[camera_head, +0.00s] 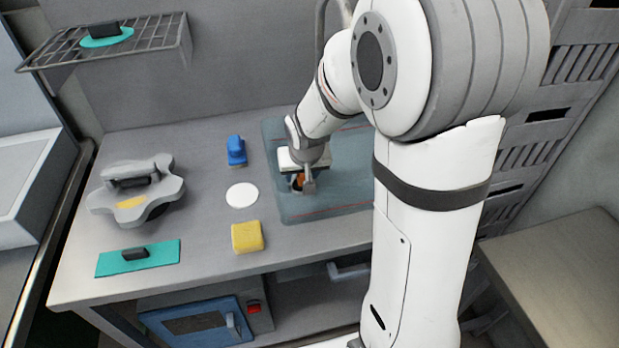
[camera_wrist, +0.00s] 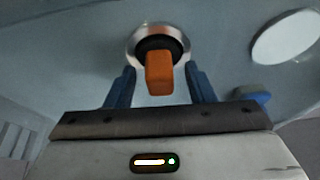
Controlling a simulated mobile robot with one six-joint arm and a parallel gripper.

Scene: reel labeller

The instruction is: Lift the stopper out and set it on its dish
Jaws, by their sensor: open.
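The stopper (camera_wrist: 159,72) has an orange grip and a black base, and it sits in a round metal-rimmed opening (camera_wrist: 178,36) in the wrist view. A bit of its orange shows in the head view (camera_head: 297,182), partly hidden by my gripper (camera_head: 304,183). In the wrist view my gripper (camera_wrist: 158,78) is open, with one blue finger on each side of the orange grip. No finger visibly touches it. The white round dish (camera_head: 242,195) lies bare on the bench left of my gripper. It also shows at the upper right of the wrist view (camera_wrist: 287,36).
A blue-grey mat (camera_head: 340,203) lies under my gripper. A blue block-like object (camera_head: 236,151) is behind the dish, and a yellow sponge-like block (camera_head: 247,237) is in front. A grey device (camera_head: 137,190) and a teal plate (camera_head: 160,260) are at the left. A wire rack (camera_head: 150,35) hangs above.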

